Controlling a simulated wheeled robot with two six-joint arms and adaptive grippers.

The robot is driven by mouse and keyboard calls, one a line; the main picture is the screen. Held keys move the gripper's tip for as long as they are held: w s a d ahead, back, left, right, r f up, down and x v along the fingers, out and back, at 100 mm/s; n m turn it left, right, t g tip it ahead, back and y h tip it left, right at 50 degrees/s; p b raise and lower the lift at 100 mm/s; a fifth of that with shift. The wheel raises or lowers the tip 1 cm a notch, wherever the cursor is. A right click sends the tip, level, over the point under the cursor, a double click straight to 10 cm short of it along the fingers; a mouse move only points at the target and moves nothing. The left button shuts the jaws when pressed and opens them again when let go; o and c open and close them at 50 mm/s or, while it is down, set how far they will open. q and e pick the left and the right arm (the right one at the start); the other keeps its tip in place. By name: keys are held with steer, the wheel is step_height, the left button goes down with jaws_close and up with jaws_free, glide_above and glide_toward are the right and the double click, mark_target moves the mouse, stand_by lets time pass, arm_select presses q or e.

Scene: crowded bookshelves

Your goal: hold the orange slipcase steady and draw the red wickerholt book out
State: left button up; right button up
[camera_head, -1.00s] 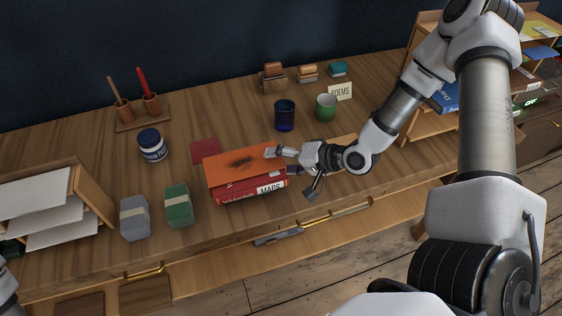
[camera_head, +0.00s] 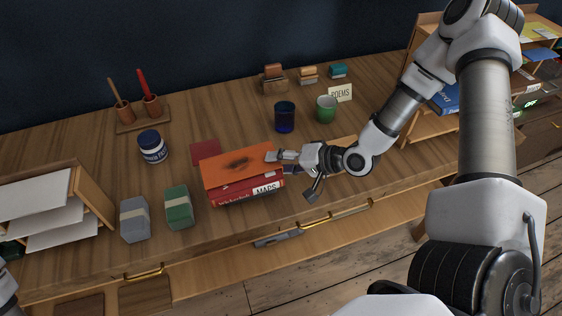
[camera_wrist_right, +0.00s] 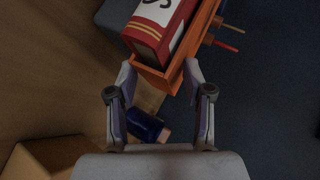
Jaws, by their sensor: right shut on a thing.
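The orange slipcase (camera_head: 222,172) lies on the wooden desk, its open side facing the front edge. The red wickerholt book (camera_head: 235,197) sits inside, its spine with a white MAPS label showing at that side. My right gripper (camera_head: 273,157) is shut on the right end of the slipcase. In the right wrist view the fingers (camera_wrist_right: 158,72) lie either side of the end of the orange slipcase (camera_wrist_right: 158,78), with the red book (camera_wrist_right: 150,35) in it. My left gripper is not in view.
A green block (camera_head: 179,208) and a grey block (camera_head: 134,220) stand left of the slipcase. A blue cup (camera_head: 285,118) and a green mug (camera_head: 326,109) stand behind. A white-and-blue jar (camera_head: 152,147) is at back left. Desk in front of the slipcase is clear.

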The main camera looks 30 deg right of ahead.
stand_by(0.4)
steer(key=o, duration=1.3)
step_height(320, 180, up, 10)
